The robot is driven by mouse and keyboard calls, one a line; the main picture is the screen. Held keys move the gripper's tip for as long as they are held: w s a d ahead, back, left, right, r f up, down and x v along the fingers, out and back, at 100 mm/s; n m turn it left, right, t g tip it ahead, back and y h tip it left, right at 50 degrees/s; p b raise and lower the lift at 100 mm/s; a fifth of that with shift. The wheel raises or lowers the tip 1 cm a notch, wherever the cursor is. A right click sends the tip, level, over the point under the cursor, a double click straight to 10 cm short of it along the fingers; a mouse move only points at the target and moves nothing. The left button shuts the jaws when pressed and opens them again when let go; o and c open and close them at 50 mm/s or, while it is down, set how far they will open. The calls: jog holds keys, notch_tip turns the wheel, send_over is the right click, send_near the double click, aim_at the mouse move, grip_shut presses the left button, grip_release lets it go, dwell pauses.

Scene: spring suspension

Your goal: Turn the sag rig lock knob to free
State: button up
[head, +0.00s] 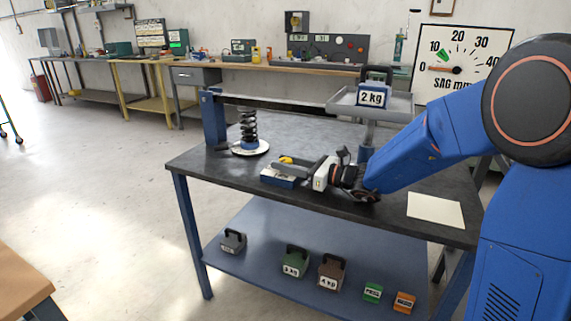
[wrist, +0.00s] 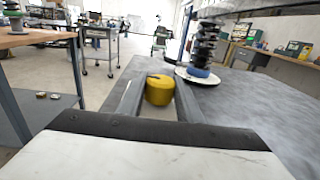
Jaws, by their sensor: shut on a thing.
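The lock knob is a yellow round cap (wrist: 160,90) with a dark mark on top, seen between my fingers in the wrist view. In the head view a little of its yellow (head: 286,160) shows above the blue lock box (head: 278,179) on the dark bench top; my gripper hides the rest. My gripper (head: 290,168) reaches in from the right, low over the bench, and is shut on the knob; its fingertips (wrist: 160,97) flank it left and right. Which setting the knob points to cannot be read.
A coil spring (head: 248,125) stands on a white disc behind the box, under a beam. A 2 kg weight (head: 373,96) sits on the grey tray (head: 398,107). The sag gauge (head: 461,67) is on the wall. Several weights lie on the lower shelf (head: 300,250); paper (head: 436,209) lies at right.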

jog(key=shift+m+t+h, duration=1.9)
jog(key=shift+m+t, duration=0.2)
jog(key=shift+t, duration=0.6)
jog(key=shift+m+t+h, duration=0.3)
jog(key=shift+h, duration=0.1)
jog(key=o, duration=1)
jog(key=shift+o, duration=0.2)
jog(key=shift+d, duration=0.1)
